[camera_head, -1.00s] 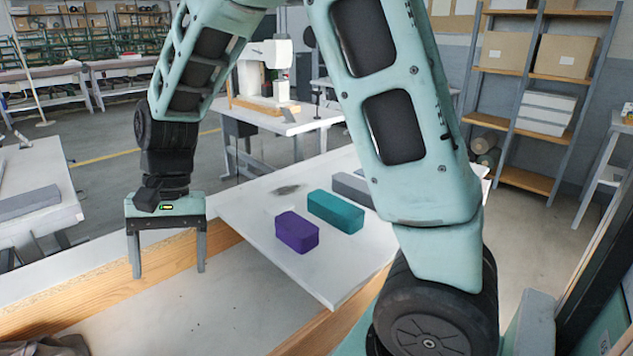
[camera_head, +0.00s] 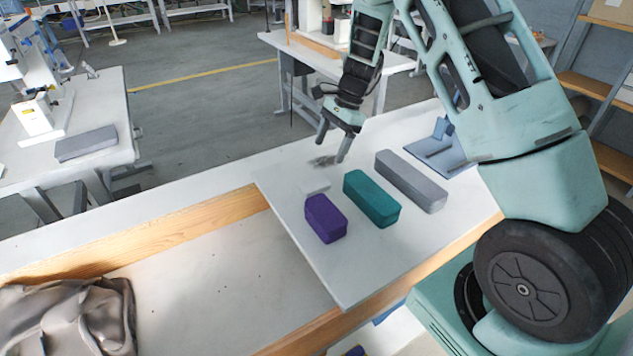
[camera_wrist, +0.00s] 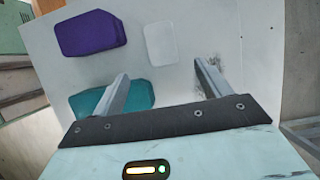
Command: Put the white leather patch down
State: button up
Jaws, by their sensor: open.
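The white leather patch (camera_head: 314,186) lies flat on the white board (camera_head: 290,225), just behind the purple block (camera_head: 326,218). In the wrist view the patch (camera_wrist: 160,43) is a pale rounded rectangle beyond my fingertips, between the purple block (camera_wrist: 90,33) and a dark smudge. My gripper (camera_head: 331,150) is open and empty above the board, a little behind and right of the patch. In the wrist view my gripper (camera_wrist: 160,72) shows its two fingers spread, with nothing between them.
A teal block (camera_head: 371,198) and a long grey block (camera_head: 410,180) stand right of the purple one. A blue-grey fixture (camera_head: 440,152) is at the board's far right. Crumpled grey material (camera_head: 70,318) lies front left. The board's front left is clear.

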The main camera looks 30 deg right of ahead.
aim_at(315, 183)
jog(key=p+x, duration=0.2)
jog(key=x, duration=0.8)
jog(key=shift+w+a+f, duration=0.1)
jog(key=shift+c, duration=0.3)
jog(key=c, duration=1.1)
jog(key=shift+o, duration=0.2)
notch_tip(315, 183, up, 10)
jog(key=b, duration=0.1)
